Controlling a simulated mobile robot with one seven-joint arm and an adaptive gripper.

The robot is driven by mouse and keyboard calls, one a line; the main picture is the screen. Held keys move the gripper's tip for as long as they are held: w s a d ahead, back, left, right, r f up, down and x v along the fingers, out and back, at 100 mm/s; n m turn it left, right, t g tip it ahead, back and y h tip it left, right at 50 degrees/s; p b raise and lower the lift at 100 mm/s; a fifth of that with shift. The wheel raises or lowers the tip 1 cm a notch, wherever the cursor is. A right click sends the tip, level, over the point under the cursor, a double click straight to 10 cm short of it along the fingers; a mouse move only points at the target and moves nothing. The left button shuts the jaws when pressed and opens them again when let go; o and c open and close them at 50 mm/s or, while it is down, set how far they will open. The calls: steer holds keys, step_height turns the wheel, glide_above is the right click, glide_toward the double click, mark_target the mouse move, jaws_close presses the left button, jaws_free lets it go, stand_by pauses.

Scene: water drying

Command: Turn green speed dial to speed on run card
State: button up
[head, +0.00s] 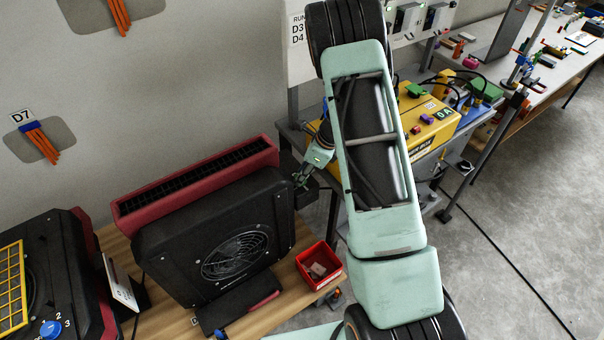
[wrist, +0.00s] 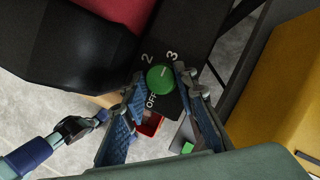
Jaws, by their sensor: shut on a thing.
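The green speed dial (wrist: 160,78) sits on a dark panel with white marks 2, 3 and OFF around it. A short pale line on the dial points up and slightly right, roughly between 2 and 3 and nearer 3. My gripper (wrist: 162,82) has one finger on each side of the dial and is shut on it. In the head view my gripper (head: 303,178) is at the right side of the black and red blower (head: 215,225); the dial is hidden there. A white card (head: 121,283) stands left of the blower, its text unreadable.
A red bin (head: 320,268) stands on the wooden bench right of the blower. A yellow unit (head: 432,120) stands on a cart behind my arm. Another black machine with a blue dial (head: 50,328) is at left. A white RUN board (head: 297,65) lists D3 and D4.

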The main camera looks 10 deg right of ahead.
steer(key=shift+c, duration=0.9)
steer(key=shift+n, duration=0.3)
steer(key=n+b, duration=0.1)
steer(key=n+g+b, duration=0.1)
steer(key=n, duration=0.1)
steer(key=n+g+b, duration=0.1)
steer(key=shift+w+f+n+y, duration=0.15)
steer(key=shift+w+n+y, duration=0.1)
steer(key=shift+n+y, duration=0.05)
steer(key=n+g+b, duration=0.1)
steer(key=n+b, duration=0.1)
steer(key=n, duration=0.1)
steer(key=shift+n, duration=0.3)
steer(key=shift+w+n+g+b, duration=0.1)
steer(key=shift+n+g+b, duration=0.6)
steer(key=shift+n, duration=0.8)
steer(key=o, duration=1.2)
steer(key=shift+c, duration=0.2)
